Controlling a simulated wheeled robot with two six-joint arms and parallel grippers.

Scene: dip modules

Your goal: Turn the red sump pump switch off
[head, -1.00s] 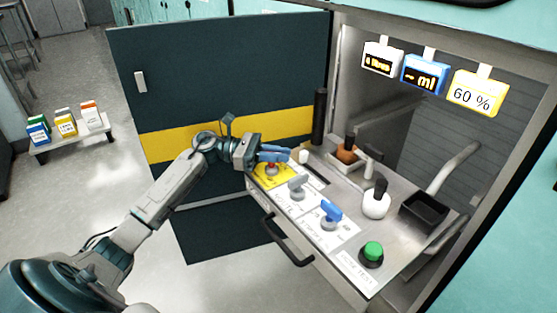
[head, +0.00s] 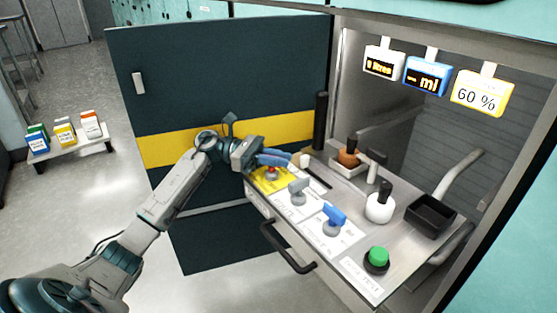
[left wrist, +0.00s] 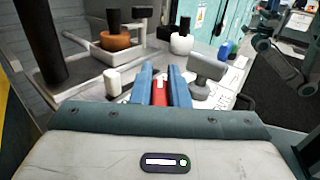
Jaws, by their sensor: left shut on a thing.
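The red switch (head: 272,174) sits on a yellow plate (head: 268,184) at the far left end of the panel. In the head view its handle is mostly hidden by my gripper. My left gripper (head: 274,160) has blue fingers and is over the switch. In the left wrist view the red handle (left wrist: 160,92) stands between the two blue fingers (left wrist: 160,88), which are shut on it. My right gripper is in neither view.
A grey switch (head: 298,191), a blue switch (head: 333,219) and a green button (head: 376,258) follow along the panel. A white pot (head: 380,204), an orange-brown pot (head: 349,155) and a black tray (head: 430,214) stand behind. An open dark door (head: 220,80) is at left.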

